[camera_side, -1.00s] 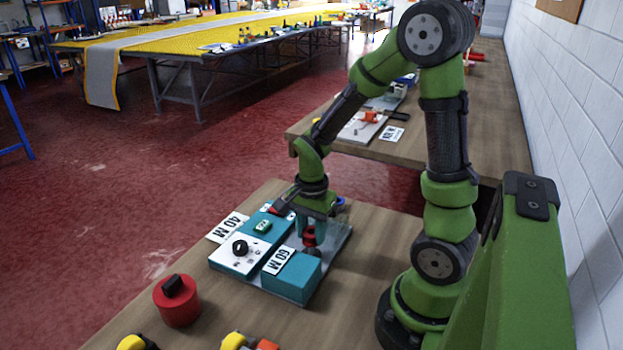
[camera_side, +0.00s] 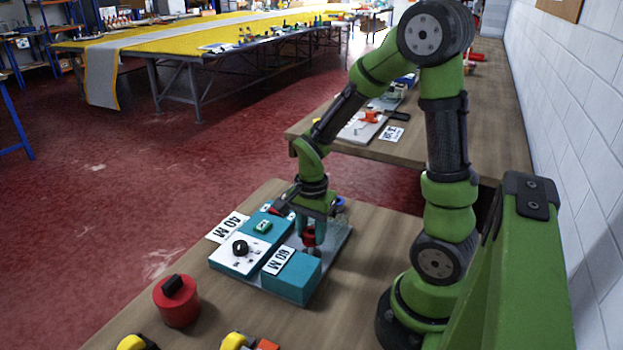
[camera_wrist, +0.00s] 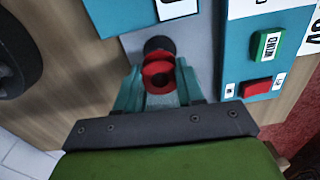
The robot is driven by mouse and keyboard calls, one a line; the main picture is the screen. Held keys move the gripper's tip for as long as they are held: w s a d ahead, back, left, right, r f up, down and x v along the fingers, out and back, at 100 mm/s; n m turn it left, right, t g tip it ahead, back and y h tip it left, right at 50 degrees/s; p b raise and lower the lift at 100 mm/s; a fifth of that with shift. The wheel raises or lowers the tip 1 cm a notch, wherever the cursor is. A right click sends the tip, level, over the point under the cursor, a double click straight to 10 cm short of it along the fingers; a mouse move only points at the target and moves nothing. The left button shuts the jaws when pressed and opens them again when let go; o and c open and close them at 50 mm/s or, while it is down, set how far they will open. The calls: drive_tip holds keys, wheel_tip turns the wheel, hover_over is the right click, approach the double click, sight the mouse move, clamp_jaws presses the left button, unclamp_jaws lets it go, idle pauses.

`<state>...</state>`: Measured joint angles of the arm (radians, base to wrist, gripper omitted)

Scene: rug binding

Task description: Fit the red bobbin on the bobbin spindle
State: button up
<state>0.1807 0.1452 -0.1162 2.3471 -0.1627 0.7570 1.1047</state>
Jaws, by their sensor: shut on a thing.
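The red bobbin (camera_wrist: 158,74) is between the fingers of my gripper (camera_wrist: 160,92) in the wrist view, with its hollow centre facing the camera. It also shows small and partly hidden in the side view (camera_side: 309,236), below my gripper (camera_side: 311,226). My gripper is shut on the bobbin. A dark round part (camera_wrist: 158,44) shows just beyond the bobbin, on the grey plate of the teal machine (camera_side: 292,278); the bobbin spindle cannot be made out clearly. Whether the bobbin is around the spindle cannot be told.
A red cylinder with a black top (camera_side: 177,301) stands at the front left. Bare wooden bench lies right of the machine.

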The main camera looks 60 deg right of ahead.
sight(311, 242)
drive_tip(key=shift+f, duration=1.85)
drive_tip(key=o, duration=1.1)
wheel_tip(311, 242, up, 17)
drive_tip(key=s+a+r+n+t+y, duration=0.1)
drive_tip(key=a+r+n+t, duration=0.1)
drive_tip(key=a+n, duration=0.3)
drive_tip(key=s+a+r+n+t+y, duration=0.1)
drive_tip(key=s+a+r+n+t, duration=0.1)
drive_tip(key=a+n+t, duration=0.3)
drive_tip(key=a+r+n, duration=0.1)
drive_tip(key=n, duration=0.3)
drive_tip(key=shift+s+a+r+n, duration=0.15)
drive_tip(key=shift+s+n, duration=0.05)
drive_tip(key=shift+n, duration=0.1)
